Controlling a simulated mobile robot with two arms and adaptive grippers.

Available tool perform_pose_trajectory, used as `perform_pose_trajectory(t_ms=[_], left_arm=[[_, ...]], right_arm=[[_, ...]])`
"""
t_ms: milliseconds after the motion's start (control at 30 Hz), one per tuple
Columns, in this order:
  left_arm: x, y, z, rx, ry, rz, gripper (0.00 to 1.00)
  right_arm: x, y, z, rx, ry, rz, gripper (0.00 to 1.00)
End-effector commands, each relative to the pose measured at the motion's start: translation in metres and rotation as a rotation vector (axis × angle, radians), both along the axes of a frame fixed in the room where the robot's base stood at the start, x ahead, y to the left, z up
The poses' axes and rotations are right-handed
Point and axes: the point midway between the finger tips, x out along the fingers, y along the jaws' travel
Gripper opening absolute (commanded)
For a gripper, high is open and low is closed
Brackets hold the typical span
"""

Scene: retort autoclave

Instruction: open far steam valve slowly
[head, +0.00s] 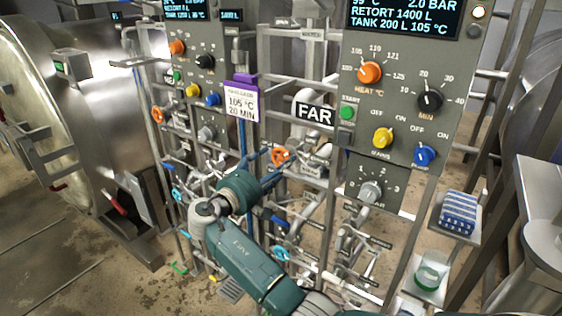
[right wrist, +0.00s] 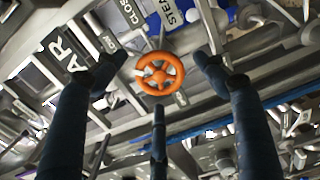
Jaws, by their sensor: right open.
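The far steam valve is an orange handwheel (head: 282,157) below and left of the black FAR sign (head: 315,113) in the head view. In the right wrist view the same orange wheel (right wrist: 160,74) shows whole, with spokes and a hub, near a plate lettered STEAM and one lettered CLOSE. My right gripper (head: 268,166) is just in front and to the left of the wheel. Its dark blue fingers are spread and empty; the wheel appears between and beyond their tips, with no clear contact. My left gripper is not in view.
A second orange handwheel (head: 156,114) sits on the left-hand pipework. A control panel (head: 398,100) with knobs stands above right. Pipes and blue handles crowd around the wheel. A shelf with a blue-striped stack (head: 458,213) and a beaker (head: 432,272) are at the right.

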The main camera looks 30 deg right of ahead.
Motion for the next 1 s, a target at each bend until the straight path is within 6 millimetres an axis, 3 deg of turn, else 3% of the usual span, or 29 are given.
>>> perform_pose_trajectory(t_ms=[200, 400, 1000], left_arm=[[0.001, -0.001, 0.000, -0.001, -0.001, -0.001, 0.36], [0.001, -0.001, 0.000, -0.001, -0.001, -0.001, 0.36], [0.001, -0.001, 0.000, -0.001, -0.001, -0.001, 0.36]], right_arm=[[-0.018, 0.046, -0.001, 0.003, 0.001, 0.003, 0.72], [-0.031, 0.072, -0.001, 0.001, 0.003, -0.001, 0.72], [-0.035, 0.080, -0.001, 0.001, 0.003, -0.002, 0.72]])
